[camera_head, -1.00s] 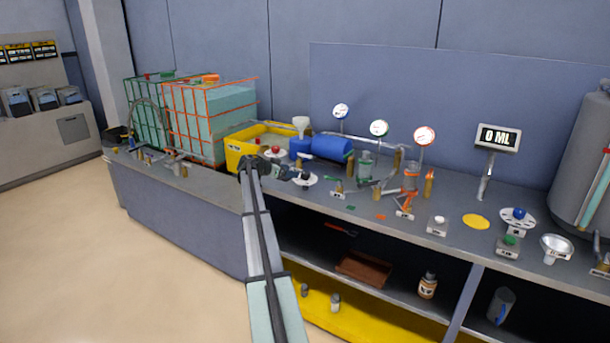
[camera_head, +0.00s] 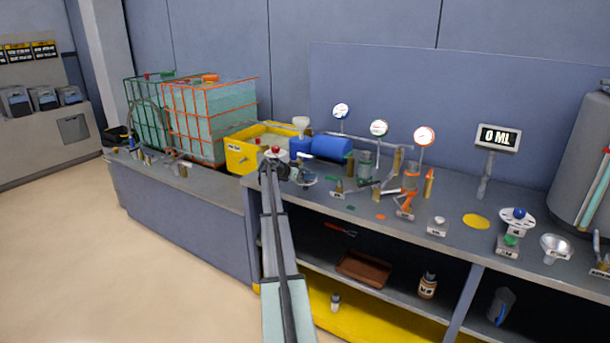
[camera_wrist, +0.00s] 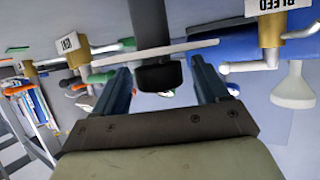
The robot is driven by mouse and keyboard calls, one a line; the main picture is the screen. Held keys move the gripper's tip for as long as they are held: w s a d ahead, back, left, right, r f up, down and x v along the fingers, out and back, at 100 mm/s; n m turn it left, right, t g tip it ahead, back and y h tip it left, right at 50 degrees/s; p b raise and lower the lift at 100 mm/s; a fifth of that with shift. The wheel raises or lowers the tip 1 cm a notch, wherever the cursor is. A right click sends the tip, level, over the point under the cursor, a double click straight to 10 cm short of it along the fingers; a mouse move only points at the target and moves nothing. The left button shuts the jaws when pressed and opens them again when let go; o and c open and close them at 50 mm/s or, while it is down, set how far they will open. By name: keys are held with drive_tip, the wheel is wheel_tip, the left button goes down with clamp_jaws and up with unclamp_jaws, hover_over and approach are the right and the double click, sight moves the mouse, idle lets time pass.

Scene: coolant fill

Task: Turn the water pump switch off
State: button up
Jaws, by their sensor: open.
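In the wrist view, which looks upside down, the two blue fingers of my gripper (camera_wrist: 160,80) are apart. A dark round knob (camera_wrist: 159,76) on a thick stem shows between them, with a thin pale disc edge (camera_wrist: 110,57) across the stem. I cannot tell whether the fingers touch the knob. No readable label marks it as the water pump switch, and its on or off position cannot be told.
A yellow bin (camera_head: 239,158) and a red knob (camera_head: 275,149) are close to my gripper. Valves with pipes and gauges (camera_head: 379,128) crowd the bench to its right. An open shelf lies below.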

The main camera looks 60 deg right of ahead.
drive_tip(key=shift+c, duration=0.5)
drive_tip(key=c, duration=0.9)
drive_tip(key=shift+a+n+t, duration=0.1)
drive_tip(key=shift+n+t, duration=0.2)
drive_tip(key=n+t+h, duration=0.1)
drive_tip(key=n+t, duration=0.2)
drive_tip(key=shift+s, duration=0.2)
drive_tip(key=n+t, duration=0.4)
drive_tip(key=t, duration=0.1)
drive_tip(key=shift+w, duration=0.1)
drive_tip(key=shift+n+t+y, duration=1)
drive_tip(key=shift+n+t, duration=1)
drive_tip(key=shift+t, duration=0.2)
drive_tip(key=shift+d+n+t+y, duration=0.2)
drive_tip(key=shift+n+t+y, duration=0.8)
drive_tip(key=shift+n+t, duration=0.25)
drive_tip(key=shift+n+t+y, duration=0.55)
drive_tip(key=shift+n+y, duration=0.45)
drive_tip(key=shift+n, duration=0.05)
